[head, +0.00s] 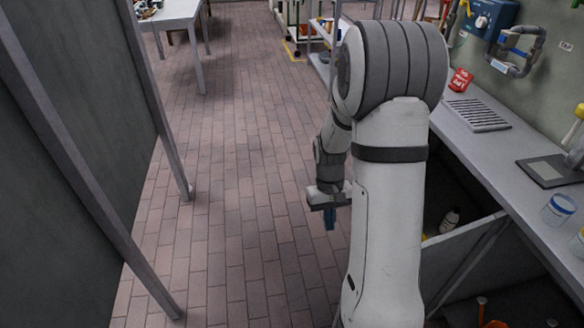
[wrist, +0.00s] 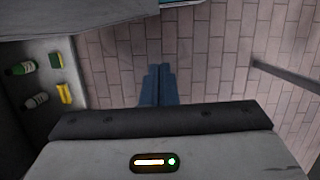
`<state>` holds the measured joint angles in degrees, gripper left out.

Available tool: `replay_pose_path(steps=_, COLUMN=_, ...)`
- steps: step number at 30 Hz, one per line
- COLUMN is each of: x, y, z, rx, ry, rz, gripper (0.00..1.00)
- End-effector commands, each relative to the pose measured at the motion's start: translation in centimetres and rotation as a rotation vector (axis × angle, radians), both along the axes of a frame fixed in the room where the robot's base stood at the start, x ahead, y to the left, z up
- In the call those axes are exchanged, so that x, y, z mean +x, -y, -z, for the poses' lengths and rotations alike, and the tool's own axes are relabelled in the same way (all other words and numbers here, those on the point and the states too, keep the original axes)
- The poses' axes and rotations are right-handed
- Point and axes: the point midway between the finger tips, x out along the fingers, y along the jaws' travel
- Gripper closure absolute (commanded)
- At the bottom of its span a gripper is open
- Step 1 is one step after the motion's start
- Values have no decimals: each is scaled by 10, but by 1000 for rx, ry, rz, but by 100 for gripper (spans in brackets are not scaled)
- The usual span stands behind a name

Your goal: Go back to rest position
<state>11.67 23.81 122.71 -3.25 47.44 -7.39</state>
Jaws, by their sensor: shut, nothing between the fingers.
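My gripper (head: 330,218) hangs from my folded arm over the brick floor in the head view, left of the counter. Its blue fingers point down. In the wrist view the blue fingers of my gripper (wrist: 158,72) lie together, with nothing between them. Only floor shows beyond the fingertips. My own arm hides part of the counter front and the floor behind it.
A grey counter (head: 490,165) runs along the right, bearing a ribbed tray (head: 477,115), a red item (head: 461,80) and a clear jar (head: 558,209). A grey partition (head: 85,100) stands left. Bottles (wrist: 22,68) lie in a bin. The aisle floor (head: 230,150) is clear.

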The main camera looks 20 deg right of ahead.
Motion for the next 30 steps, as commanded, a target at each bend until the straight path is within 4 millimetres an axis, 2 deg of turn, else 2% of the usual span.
replay_pose_path(steps=5, x=0, y=0, z=0, rx=0, ry=0, rz=0, gripper=100)
replay_pose_path(steps=8, x=-3, y=-5, z=-16, rx=-5, ry=26, rz=-2, gripper=100)
replay_pose_path(steps=14, x=-19, y=-25, z=-70, rx=-20, ry=122, rz=-10, gripper=100)
replay_pose_path(steps=21, x=-52, y=-50, z=-130, rx=-28, ry=247, rz=-21, gripper=100)
replay_pose_path(steps=30, x=-103, y=-75, z=-180, rx=-19, ry=398, rz=-30, gripper=100)
